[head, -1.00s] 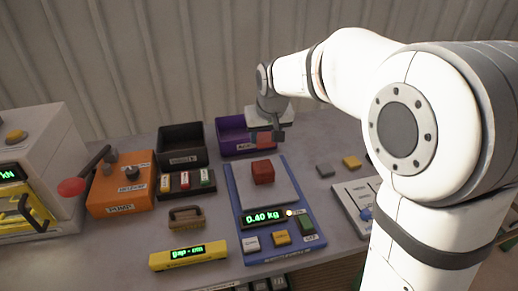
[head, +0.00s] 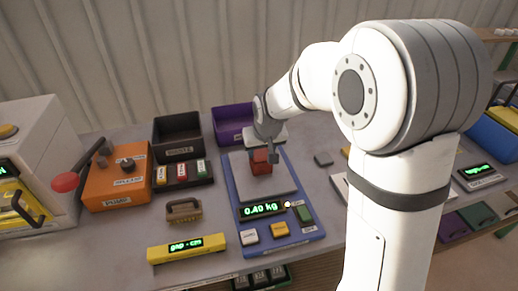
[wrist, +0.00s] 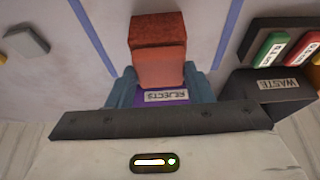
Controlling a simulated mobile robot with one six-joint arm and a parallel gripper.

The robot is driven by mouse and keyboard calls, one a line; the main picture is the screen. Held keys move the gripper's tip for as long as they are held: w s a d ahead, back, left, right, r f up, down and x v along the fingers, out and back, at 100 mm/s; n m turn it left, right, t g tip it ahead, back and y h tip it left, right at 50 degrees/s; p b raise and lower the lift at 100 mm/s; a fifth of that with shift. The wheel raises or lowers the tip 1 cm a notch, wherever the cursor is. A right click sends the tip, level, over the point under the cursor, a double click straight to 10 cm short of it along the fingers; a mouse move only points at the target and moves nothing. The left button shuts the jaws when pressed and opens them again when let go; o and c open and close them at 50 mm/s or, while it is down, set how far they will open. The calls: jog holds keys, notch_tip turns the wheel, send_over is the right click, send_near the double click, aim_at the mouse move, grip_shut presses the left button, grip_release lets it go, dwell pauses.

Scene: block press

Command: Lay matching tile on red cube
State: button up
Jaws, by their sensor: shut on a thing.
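The red cube (head: 260,169) sits on the grey plate of the blue scale (head: 236,203), in the middle of the head view. My gripper (head: 268,154) is low over the cube and shut on a red tile. In the wrist view the lighter red tile (wrist: 157,70) is between the fingertips, and the darker red of the cube (wrist: 156,29) shows just beyond it. The two reds overlap in view, so I cannot tell whether tile and cube touch. In the head view my fingers and wrist partly hide the tile.
The scale display (head: 264,210) reads about 0.40 kg. A purple rejects bin (head: 231,122) and a black waste bin (head: 179,137) stand behind. An orange box (head: 115,188) and brown brush (head: 184,209) are left. A grey tile (head: 323,159) lies right of the scale.

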jog(key=o, duration=0.5)
jog(key=shift+f, duration=0.15)
jog(key=o, duration=0.5)
jog(key=shift+s, duration=0.1)
